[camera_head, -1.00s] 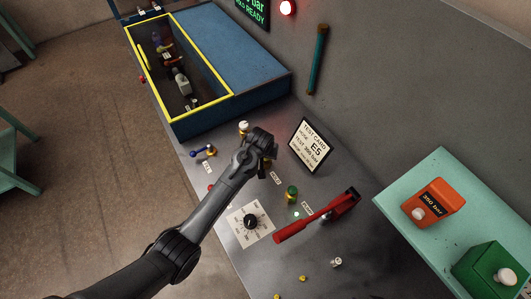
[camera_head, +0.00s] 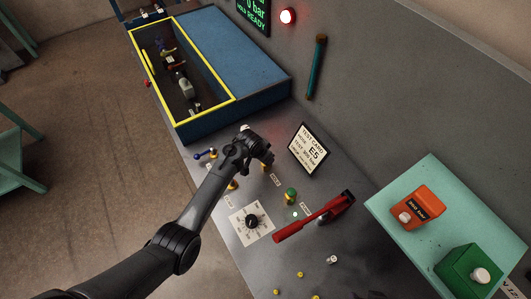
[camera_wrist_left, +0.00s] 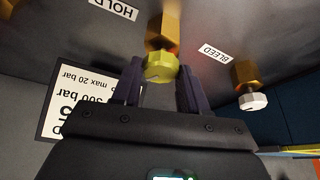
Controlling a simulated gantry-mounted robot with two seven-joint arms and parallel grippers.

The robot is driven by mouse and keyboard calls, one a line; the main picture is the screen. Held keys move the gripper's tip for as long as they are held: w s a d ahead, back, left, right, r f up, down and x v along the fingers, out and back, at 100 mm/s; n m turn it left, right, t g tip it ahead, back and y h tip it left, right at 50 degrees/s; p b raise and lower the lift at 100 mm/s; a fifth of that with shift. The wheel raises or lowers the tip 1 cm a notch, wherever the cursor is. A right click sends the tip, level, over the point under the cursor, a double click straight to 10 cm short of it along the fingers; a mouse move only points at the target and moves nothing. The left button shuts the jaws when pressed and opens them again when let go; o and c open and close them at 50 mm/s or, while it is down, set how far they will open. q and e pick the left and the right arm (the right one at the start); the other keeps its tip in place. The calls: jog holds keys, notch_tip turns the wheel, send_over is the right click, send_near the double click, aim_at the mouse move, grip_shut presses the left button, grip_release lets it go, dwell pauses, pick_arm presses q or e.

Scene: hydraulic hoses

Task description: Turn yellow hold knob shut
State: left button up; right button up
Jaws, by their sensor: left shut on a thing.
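The yellow hold knob (camera_wrist_left: 160,68) is a faceted knob on a brass valve stem (camera_wrist_left: 163,32), beside the HOLD label (camera_wrist_left: 115,8) in the left wrist view. My left gripper (camera_wrist_left: 160,88) has a finger on each side of the knob and is shut on it. In the head view my left gripper (camera_head: 262,158) reaches over the bench beside the test card, and the knob is hidden by it. A brass part (camera_head: 266,168) shows just below the fingers. My right gripper is in neither view.
A white knob (camera_wrist_left: 252,100) on brass, labelled BLEED, stands close by. The test card (camera_head: 308,148), a green knob (camera_head: 291,195), a red lever (camera_head: 315,217) and a black dial (camera_head: 251,221) surround the arm. A blue tank (camera_head: 235,100) lies behind.

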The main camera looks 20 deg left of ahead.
pick_arm(q)
jog(key=shift+a+r+m+h+p, duration=0.15)
jog(key=shift+m+h+p, duration=0.15)
jog(key=shift+m, duration=0.7)
jog(key=shift+w+m+g+h, duration=0.1)
jog(key=shift+m+g+h, duration=0.25)
jog(key=shift+m, duration=0.55)
jog(key=m, duration=0.1)
jog(key=m+h+b, duration=0.1)
jog(key=shift+w+f+m+g, duration=0.1)
jog(key=shift+f+m+g, duration=0.15)
jog(key=shift+m+g, duration=0.15)
jog(key=m+g+b, duration=0.1)
jog(key=m+b, duration=0.3)
jog(key=b, duration=0.1)
jog(key=shift+a+f+h, duration=0.1)
jog(key=shift+h, duration=0.15)
jog(key=shift+r+m+g+b, duration=0.2)
jog(key=shift+m+g+b, duration=0.35)
jog(key=shift+m+b, duration=0.55)
jog(key=o, duration=1.1)
jog(key=shift+c, duration=0.2)
